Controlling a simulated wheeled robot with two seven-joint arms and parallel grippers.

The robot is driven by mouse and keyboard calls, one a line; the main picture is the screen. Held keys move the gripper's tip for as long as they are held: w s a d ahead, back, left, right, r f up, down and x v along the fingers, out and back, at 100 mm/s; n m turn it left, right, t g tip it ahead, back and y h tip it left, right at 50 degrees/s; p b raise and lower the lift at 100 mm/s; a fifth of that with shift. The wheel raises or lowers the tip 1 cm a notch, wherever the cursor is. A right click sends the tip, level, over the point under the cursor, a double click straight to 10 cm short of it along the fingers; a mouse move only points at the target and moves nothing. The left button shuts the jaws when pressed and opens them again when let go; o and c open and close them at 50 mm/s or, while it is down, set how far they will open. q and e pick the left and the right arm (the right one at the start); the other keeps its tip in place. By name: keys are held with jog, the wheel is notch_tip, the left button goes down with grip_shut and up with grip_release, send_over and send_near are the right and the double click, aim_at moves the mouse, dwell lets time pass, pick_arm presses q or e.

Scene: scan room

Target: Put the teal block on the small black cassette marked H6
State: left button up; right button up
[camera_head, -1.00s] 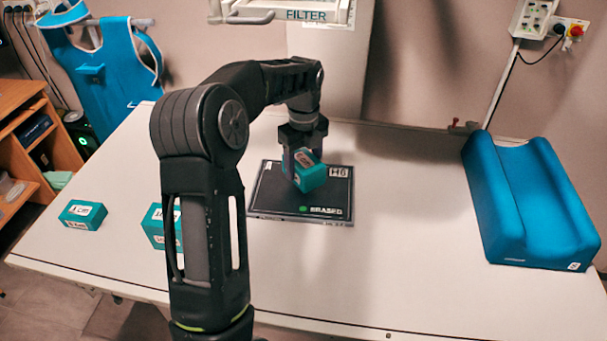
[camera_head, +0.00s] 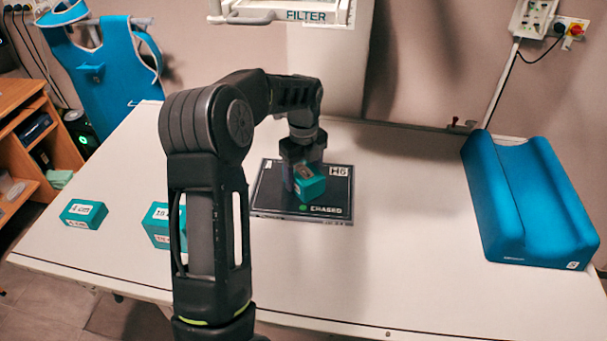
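The teal block (camera_head: 311,184) has a label on top and sits tilted in my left gripper (camera_head: 301,178), whose fingers are shut on it. The gripper points down over the small black cassette (camera_head: 272,205), which lies flat on the table and reads H6 at its upper right and ERASED at its front edge. The block is over the middle-right of the cassette, low and close to its surface. I cannot tell whether it touches. The arm and gripper hide the cassette's back part. My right gripper is not in view.
Two more teal blocks with white labels stand on the table (camera_head: 390,290) at left: one (camera_head: 84,214) is clear, the other (camera_head: 158,226) is partly behind my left arm. A blue grooved cushion (camera_head: 528,205) lies at right. The table between cassette and cushion is free.

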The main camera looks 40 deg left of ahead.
aim_at(303, 171)
pick_arm(q)
jog(key=shift+o, duration=1.4)
jog(key=shift+r, duration=0.1)
notch_tip(303, 171, up, 12)
